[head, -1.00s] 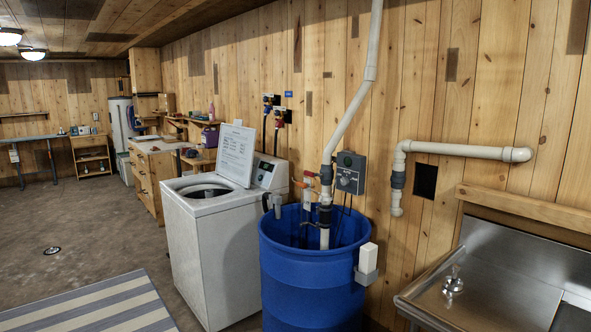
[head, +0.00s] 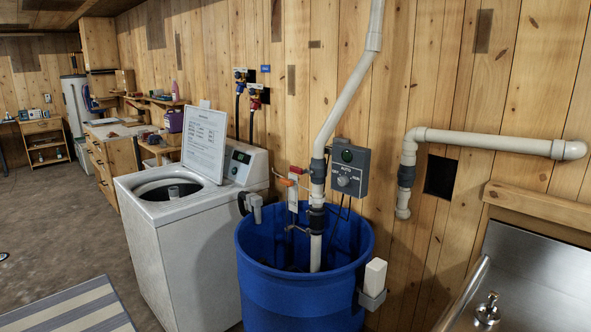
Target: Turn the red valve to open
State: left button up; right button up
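On the plank wall above the washer are two hose taps side by side: a blue-marked tap (head: 240,76) and a red valve (head: 255,92) to its right, each with a dark hose hanging below. The red valve is small in view, and its handle position cannot be told. A small red and orange handle (head: 291,174) also shows on the piping over the blue barrel. Neither of my grippers is in view.
An open-lidded white washer (head: 187,220) stands under the taps. The blue barrel (head: 300,300), with a white pipe (head: 345,92) rising from it, stands right of it. A metal sink (head: 535,290) is at right.

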aim_at(297, 170)
jog(key=i+j, duration=0.1)
jog(key=i, duration=2.05)
jog(key=j, duration=0.05)
